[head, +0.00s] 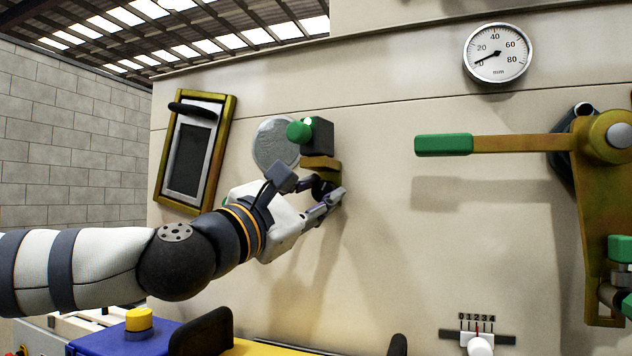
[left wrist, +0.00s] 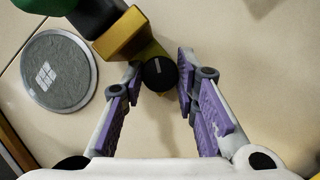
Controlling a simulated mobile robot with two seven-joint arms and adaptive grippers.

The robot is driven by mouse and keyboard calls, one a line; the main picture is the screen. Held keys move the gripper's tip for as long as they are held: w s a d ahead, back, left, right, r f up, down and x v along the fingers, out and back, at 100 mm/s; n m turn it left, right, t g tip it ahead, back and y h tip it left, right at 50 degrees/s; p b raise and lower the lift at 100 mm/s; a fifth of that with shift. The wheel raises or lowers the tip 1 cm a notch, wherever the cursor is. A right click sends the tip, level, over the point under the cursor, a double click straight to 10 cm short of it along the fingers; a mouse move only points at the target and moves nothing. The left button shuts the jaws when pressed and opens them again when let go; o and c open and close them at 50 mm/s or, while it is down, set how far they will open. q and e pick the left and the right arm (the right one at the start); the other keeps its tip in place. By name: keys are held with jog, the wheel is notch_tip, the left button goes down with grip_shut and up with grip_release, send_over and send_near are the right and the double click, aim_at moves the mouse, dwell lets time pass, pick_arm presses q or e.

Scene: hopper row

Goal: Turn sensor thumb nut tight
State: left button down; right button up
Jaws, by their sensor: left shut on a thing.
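The sensor thumb nut (left wrist: 158,74) is a dark round knob with a pale line on its face, below a brass bracket (head: 322,166). In the head view the nut (head: 322,188) is partly hidden by my fingers. My left gripper (head: 337,196) reaches it from the lower left. In the left wrist view its purple-padded fingers (left wrist: 160,78) stand on either side of the nut and are shut on it. The sensor (head: 317,136), a dark block with a green knob (head: 299,131), sits above the bracket. My right gripper is not in view.
A round grey disc (head: 272,145) is on the wall beside the sensor. A brass-framed window (head: 195,150) is at left. A green-handled lever (head: 444,145) juts out at right, below a dial gauge (head: 497,53). A small slider scale (head: 478,338) is low on the wall.

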pick_arm(q)
jog(key=c, duration=1.2)
grip_release()
jog(key=shift+c, duration=0.2)
